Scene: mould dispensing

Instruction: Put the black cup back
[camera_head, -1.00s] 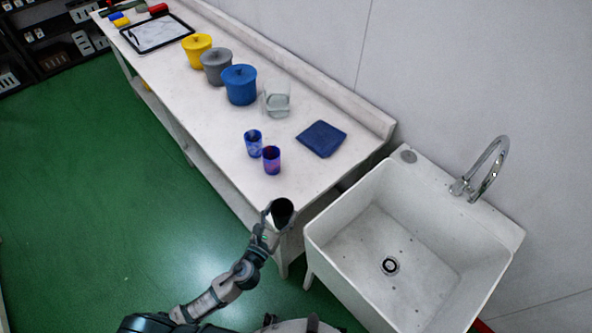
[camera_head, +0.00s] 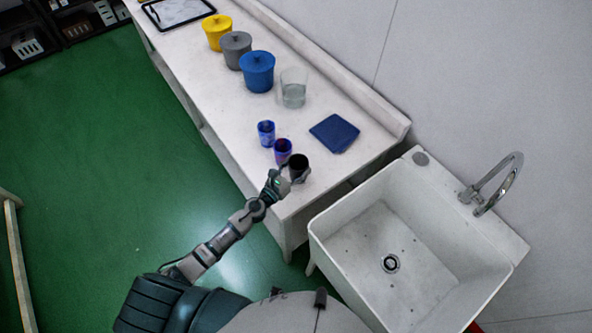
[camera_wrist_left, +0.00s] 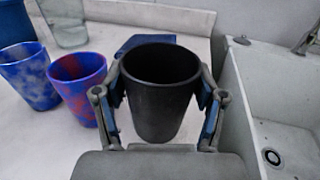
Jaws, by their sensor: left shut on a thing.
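The black cup (camera_head: 299,162) is upright at the near end of the white table (camera_head: 222,120). My left gripper (camera_head: 287,175) is shut on it. In the left wrist view the black cup (camera_wrist_left: 160,100) stands between the two fingers of my left gripper (camera_wrist_left: 158,112), one on each side. A blue and red cup (camera_head: 283,150) is just beside it on the left, and a blue and white cup (camera_head: 266,133) is beyond that. I cannot tell whether the black cup's base touches the table. My right gripper is not in view.
A white sink (camera_head: 330,243) with a tap stands right of the table.

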